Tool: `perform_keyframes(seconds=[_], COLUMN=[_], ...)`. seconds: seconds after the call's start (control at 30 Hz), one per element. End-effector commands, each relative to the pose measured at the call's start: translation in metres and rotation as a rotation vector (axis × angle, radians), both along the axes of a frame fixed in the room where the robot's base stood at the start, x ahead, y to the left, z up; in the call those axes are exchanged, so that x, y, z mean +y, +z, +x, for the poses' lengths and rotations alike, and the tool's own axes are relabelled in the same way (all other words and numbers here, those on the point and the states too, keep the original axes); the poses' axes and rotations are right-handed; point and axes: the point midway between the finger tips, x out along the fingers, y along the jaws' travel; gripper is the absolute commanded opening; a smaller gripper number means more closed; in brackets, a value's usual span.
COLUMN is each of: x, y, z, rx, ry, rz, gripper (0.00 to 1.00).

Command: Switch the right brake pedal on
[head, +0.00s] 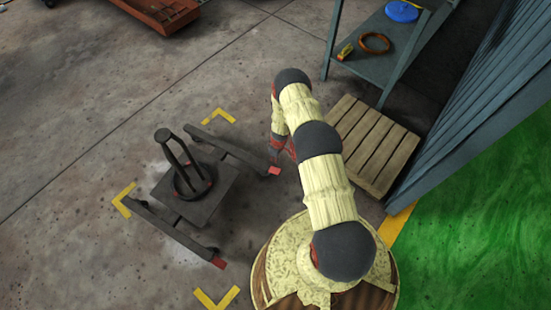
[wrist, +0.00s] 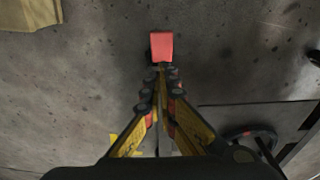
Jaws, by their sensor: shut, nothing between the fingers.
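The capstan drum (head: 190,180) is a dark upright frame and ring on a square plate, standing on the floor between two long dark bars. Each bar ends in a red brake pedal: one upper pedal (head: 274,170) and one lower pedal (head: 218,263). My gripper (wrist: 161,70) is shut and empty. In the wrist view its tips are just below a red pedal (wrist: 162,46), very close to it; I cannot tell whether they touch. In the head view my arm partly hides the gripper, which is beside the upper pedal.
A wooden pallet (head: 372,145) lies right of my arm. A grey bench (head: 385,55) holds an orange ring (head: 375,42) and a blue disc (head: 402,11). A corrugated wall (head: 480,130) stands at right. Yellow corner marks surround the drum.

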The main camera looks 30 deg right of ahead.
Motion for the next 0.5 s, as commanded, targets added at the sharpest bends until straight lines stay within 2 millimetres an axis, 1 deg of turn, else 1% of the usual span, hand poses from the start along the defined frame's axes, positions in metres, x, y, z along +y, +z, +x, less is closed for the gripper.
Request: perform_keyframes(seconds=[0.03,0.2,0.27,0.3,0.5], x=[0.001,0.003,0.003,0.002,-0.004], y=[-0.014,-0.045,-0.055,-0.061,-0.081], z=[0.000,0.003,0.005,0.002,-0.006], rx=[0.001,0.000,0.000,0.001,-0.001], ry=[0.000,0.000,0.000,-0.002,-0.002], rz=[0.000,0.000,0.000,0.001,0.000], gripper=[0.00,0.00,0.00,0.00,0.00])
